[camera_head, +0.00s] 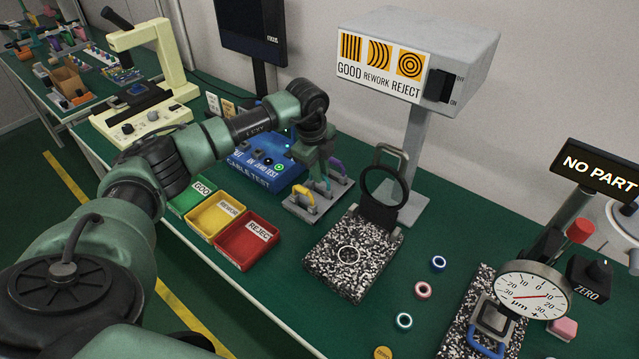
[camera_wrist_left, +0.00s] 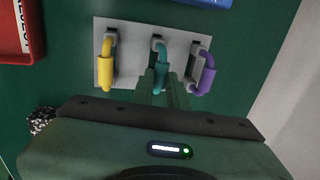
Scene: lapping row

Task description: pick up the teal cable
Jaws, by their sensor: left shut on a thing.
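The teal cable (camera_wrist_left: 161,52) is a short curved piece in the middle of a pale grey holder (camera_wrist_left: 133,38), between a yellow cable (camera_wrist_left: 106,52) and a purple cable (camera_wrist_left: 206,76). My left gripper (camera_wrist_left: 161,80) is shut on the teal cable, with its fingers over the cable's near end. In the head view my left gripper (camera_head: 321,165) reaches down over the holder (camera_head: 318,206), with the yellow cable (camera_head: 302,199) to its left and the purple cable (camera_head: 336,167) to its right. The teal cable is mostly hidden by my fingers there. My right gripper is not in view.
The blue cable tester (camera_head: 262,171) stands behind and left of the holder. Green, yellow and red trays (camera_head: 246,244) lie at the left. A speckled block (camera_head: 352,252) with a black ring magnifier (camera_head: 385,190) stands close at the right. Several small rings lie farther right.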

